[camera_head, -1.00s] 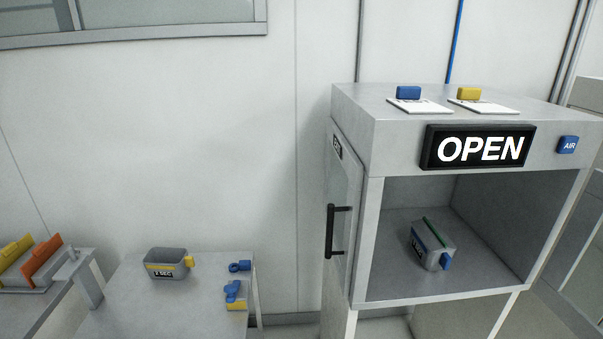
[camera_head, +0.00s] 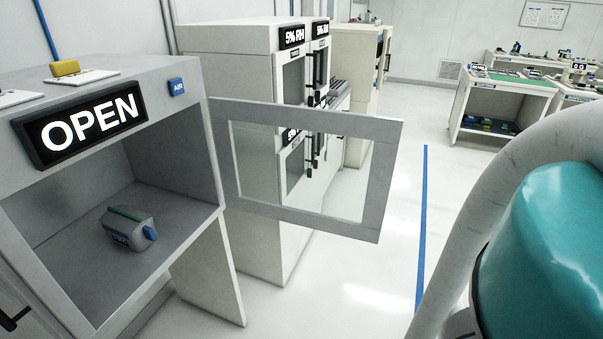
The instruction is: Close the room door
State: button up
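The pass-through cabinet (camera_head: 195,168) stands at the left with its front opening uncovered. Its black sign (camera_head: 82,123) reads OPEN. The door (camera_head: 312,217), a grey frame around a clear pane, is hinged at the cabinet's right front edge and stands swung wide open to the right. I see no handle on its visible face. A grey box (camera_head: 126,229) with a blue tab and a green strip sits on the cabinet floor. My gripper is not in view; only a teal and pale part of my arm shows at the right.
Tall cabinets (camera_head: 232,37) with 5% RH signs stand behind the door. A blue floor line (camera_head: 423,215) runs along a clear aisle. Workbenches (camera_head: 502,85) stand at the far right. A blue AIR button (camera_head: 176,87) is on the cabinet front.

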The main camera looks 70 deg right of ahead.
aim_at(386, 133)
jog(key=k+l+u, duration=0.15)
jog(key=l, duration=0.5)
jog(key=k+l+u, duration=0.1)
jog(key=l, duration=0.55)
jog(key=k+l+u, duration=0.15)
jog(key=l, duration=0.45)
jog(key=k+l+u, duration=0.1)
jog(key=l, duration=0.5)
jog(key=k+l+u, duration=0.15)
jog(key=k+l, duration=0.15)
jog(key=l, duration=0.3)
jog(key=k+l+u, duration=0.1)
jog(key=k+l, duration=0.15)
jog(key=l, duration=0.3)
jog(key=k+l+u, duration=0.15)
jog(key=l, duration=0.4)
jog(key=k+l+u, duration=0.15)
jog(key=k+l, duration=0.25)
jog(key=l, duration=0.1)
